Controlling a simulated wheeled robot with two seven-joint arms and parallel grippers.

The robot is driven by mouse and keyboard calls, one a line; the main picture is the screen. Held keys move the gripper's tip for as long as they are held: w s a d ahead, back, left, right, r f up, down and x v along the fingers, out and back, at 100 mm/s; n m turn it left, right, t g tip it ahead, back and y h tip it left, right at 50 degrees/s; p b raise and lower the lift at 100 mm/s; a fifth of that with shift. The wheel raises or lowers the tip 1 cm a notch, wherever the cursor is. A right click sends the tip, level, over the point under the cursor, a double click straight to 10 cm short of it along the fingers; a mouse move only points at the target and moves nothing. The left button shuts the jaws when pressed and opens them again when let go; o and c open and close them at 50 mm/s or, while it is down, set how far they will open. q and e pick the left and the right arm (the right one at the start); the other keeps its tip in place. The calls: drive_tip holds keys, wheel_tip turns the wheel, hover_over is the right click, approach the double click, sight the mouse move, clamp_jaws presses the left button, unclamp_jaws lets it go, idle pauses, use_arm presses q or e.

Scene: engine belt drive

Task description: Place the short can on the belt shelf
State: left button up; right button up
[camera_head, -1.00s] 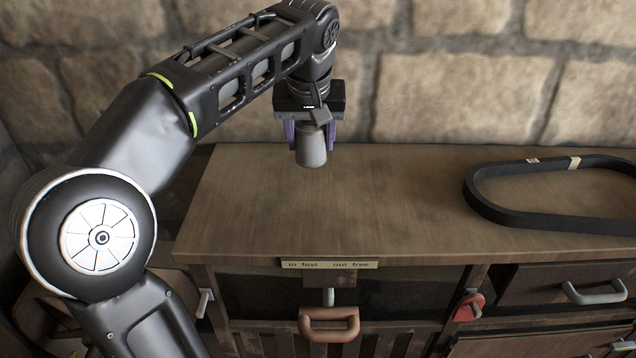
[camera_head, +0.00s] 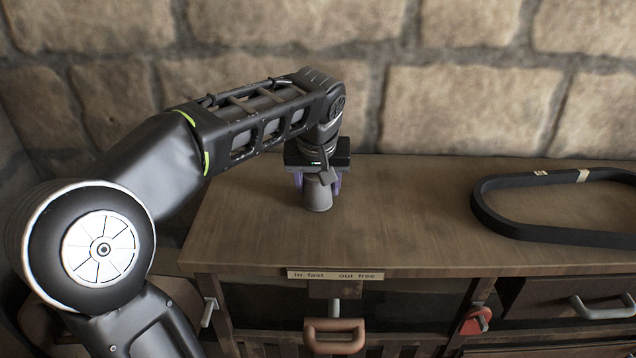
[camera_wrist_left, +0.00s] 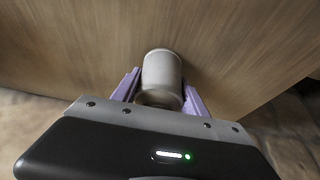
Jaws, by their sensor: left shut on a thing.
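A short grey can (camera_head: 318,194) is between the purple fingers of my left gripper (camera_head: 318,182), which is shut on it. The can is upright at the left part of the wooden shelf top (camera_head: 400,225), low over it; I cannot tell for sure whether its base touches the wood. In the left wrist view the can (camera_wrist_left: 161,75) sits between the two fingers (camera_wrist_left: 160,92), with wood grain behind it. My right gripper is not in view.
A black belt loop (camera_head: 500,225) lies on the right part of the top. A label strip (camera_head: 335,275) is on the front edge, above a brown handle (camera_head: 334,337) and a red knob (camera_head: 476,321). A stone wall stands behind. The middle of the top is clear.

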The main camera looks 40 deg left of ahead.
use_arm(q)
drive_tip(key=shift+f, duration=0.1)
drive_tip(key=o, duration=1.4)
drive_tip(key=shift+o, duration=0.2)
